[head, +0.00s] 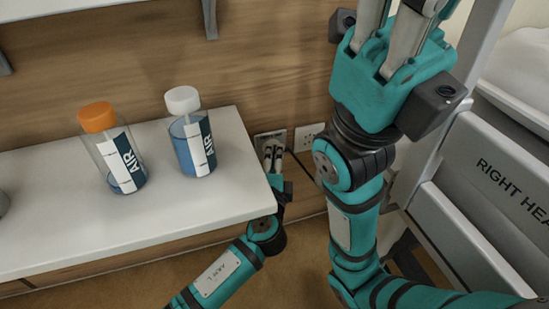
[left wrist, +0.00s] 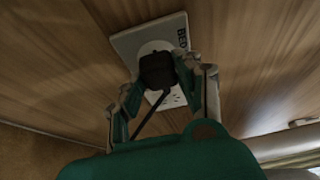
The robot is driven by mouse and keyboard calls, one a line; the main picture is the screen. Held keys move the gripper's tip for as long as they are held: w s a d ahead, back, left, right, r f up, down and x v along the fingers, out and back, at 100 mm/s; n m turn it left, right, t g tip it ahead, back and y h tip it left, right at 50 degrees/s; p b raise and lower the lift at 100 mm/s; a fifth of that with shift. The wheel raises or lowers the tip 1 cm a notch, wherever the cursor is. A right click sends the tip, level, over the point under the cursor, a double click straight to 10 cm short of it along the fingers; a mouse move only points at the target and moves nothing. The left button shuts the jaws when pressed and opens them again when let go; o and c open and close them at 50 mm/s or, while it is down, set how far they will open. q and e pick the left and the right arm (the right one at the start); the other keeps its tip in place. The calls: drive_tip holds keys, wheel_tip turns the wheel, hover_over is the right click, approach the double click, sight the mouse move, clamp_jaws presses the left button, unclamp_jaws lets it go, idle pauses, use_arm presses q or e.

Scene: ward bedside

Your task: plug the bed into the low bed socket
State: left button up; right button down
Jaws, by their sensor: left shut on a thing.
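My left gripper (head: 270,148) reaches past the shelf's right end to the wall. It is shut on a black plug (left wrist: 156,70), which shows between its fingers (left wrist: 160,85) in the left wrist view. The plug is up against the round face of a grey socket plate (left wrist: 128,42) lettered "BED"; I cannot tell how deep it sits. The same plate (head: 262,137) is partly hidden by the gripper in the head view. A dark cord (left wrist: 149,118) runs down from the plug. My right gripper (head: 395,25) is raised at the upper right, its fingertips cut off by the frame.
A second socket plate (head: 308,136) is right beside the first. A white shelf (head: 200,215) bears an orange-capped bottle (head: 113,150) and a white-capped bottle (head: 190,135). The bed's grey side panel (head: 475,215) stands at the right.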

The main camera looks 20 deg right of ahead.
use_arm(q)
drive_tip(key=shift+w, duration=0.55)
drive_tip(key=o, duration=1.1)
drive_tip(key=shift+o, duration=0.2)
drive_tip(key=v, duration=1.2)
